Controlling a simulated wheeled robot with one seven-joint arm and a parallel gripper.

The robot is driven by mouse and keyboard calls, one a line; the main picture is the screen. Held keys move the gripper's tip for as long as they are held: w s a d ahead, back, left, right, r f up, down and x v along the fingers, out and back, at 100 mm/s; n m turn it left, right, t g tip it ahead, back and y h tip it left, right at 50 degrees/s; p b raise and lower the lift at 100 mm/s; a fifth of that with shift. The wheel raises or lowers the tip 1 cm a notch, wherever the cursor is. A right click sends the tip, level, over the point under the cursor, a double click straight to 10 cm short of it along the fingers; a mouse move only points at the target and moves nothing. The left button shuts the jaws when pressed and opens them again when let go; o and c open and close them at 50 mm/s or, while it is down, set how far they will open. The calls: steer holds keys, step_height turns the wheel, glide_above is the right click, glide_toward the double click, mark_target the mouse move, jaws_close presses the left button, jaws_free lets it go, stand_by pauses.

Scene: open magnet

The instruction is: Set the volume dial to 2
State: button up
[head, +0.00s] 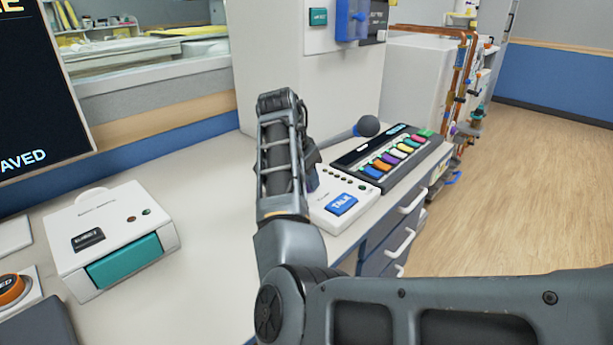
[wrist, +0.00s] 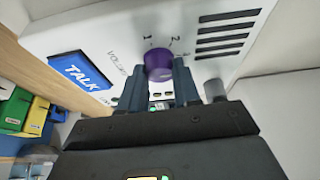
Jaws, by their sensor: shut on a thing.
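The volume dial (wrist: 157,60) is a purple knob on the white talk unit, with the numbers 1 and 2 printed beside it in the wrist view. My gripper (wrist: 160,75) has its two fingers around the dial's sides and is shut on it. Which number the dial points at cannot be made out. In the head view the white talk unit (head: 325,217) stands on the counter with its blue TALK button (head: 341,205). My gripper and the dial are hidden there behind my arm.
A black panel with coloured keys (head: 378,168) and a grey microphone (head: 367,126) stand beside the talk unit. A white box with a teal front (head: 125,262) is at the left. The counter (head: 205,200) between is clear.

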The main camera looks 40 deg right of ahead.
steer(key=shift+s+r, duration=0.1)
steer(key=shift+r+n+t+p, duration=0.15)
steer(key=shift+n+t+p, duration=0.15)
steer(key=shift+n+p, duration=0.65)
steer(key=n+p, duration=0.2)
steer(key=p, duration=0.2)
steer(key=shift+s+r+t+y, duration=0.1)
steer(key=shift+t+y, duration=0.2)
steer(key=shift+t, duration=0.1)
steer(key=n+t+p, duration=0.1)
steer(key=n+p, duration=0.2)
steer(key=p, duration=0.1)
steer(key=shift+d+y, duration=0.1)
steer(key=shift+y, duration=0.2)
steer(key=shift+f+n+t+p, duration=0.25)
steer(key=shift+n+t+p, duration=0.25)
steer(key=shift+n+p, duration=0.75)
steer(key=shift+y, duration=0.3)
steer(key=o, duration=1.1)
steer(key=shift+f, duration=0.1)
steer(key=shift+c, duration=0.2)
